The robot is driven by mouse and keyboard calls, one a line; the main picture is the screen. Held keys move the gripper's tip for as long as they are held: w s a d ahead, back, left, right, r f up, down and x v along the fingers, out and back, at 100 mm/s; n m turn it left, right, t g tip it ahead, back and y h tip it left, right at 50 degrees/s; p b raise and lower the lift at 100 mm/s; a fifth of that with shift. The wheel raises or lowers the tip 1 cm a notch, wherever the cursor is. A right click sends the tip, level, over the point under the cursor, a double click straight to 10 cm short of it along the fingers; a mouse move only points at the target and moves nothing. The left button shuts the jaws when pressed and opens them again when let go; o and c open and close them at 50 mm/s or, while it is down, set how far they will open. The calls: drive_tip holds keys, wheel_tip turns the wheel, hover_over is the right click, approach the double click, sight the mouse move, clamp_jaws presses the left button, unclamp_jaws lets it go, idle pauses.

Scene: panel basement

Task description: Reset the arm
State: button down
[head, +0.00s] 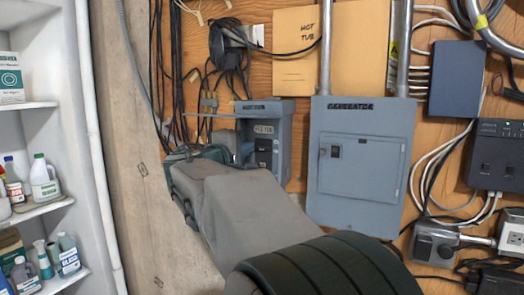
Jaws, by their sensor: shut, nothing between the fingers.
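My arm reaches from the bottom right up towards the wall of electrical boxes, in front of the lower left part of a small grey breaker box (283,125). The small box is open at the front and shows dark switches (264,147) and a label inside. A thin grey edge sticks out to its left, perhaps its cover. My gripper does not show; the far end of my arm hides it.
A larger grey panel marked GENERATOR (360,117), its door shut, hangs just right of my arm. Dark boxes (457,80) and loose cables fill the right wall. White shelves (38,210) with bottles stand at the left, beside a bare board (140,120).

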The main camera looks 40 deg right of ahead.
drive_tip(key=shift+s+a, duration=0.2)
drive_tip(key=shift+a, duration=0.2)
drive_tip(key=s+a+f+m+g+y, duration=0.1)
drive_tip(key=s+a+f+y, duration=0.25)
drive_tip(key=f, duration=0.35)
drive_tip(key=s+a+f+y, duration=0.2)
drive_tip(key=a+f+y, duration=0.15)
drive_tip(key=f, duration=0.35)
drive_tip(key=s+a+f+m+g+y, duration=0.1)
drive_tip(key=s+a+f+y, duration=0.2)
drive_tip(key=f, duration=0.4)
drive_tip(key=s+a+f+m+g+y, duration=0.1)
drive_tip(key=s+a+f+y, duration=0.2)
drive_tip(key=s+a+f, duration=0.2)
drive_tip(key=s+a+f+m+y, duration=0.1)
drive_tip(key=s+a+f+y, duration=0.2)
drive_tip(key=a+f, duration=0.4)
drive_tip(key=s+a, duration=0.1)
drive_tip(key=a, duration=0.4)
drive_tip(key=shift+s+g+y, duration=0.3)
drive_tip(key=shift+s+g, duration=0.1)
drive_tip(key=shift+f, duration=0.1)
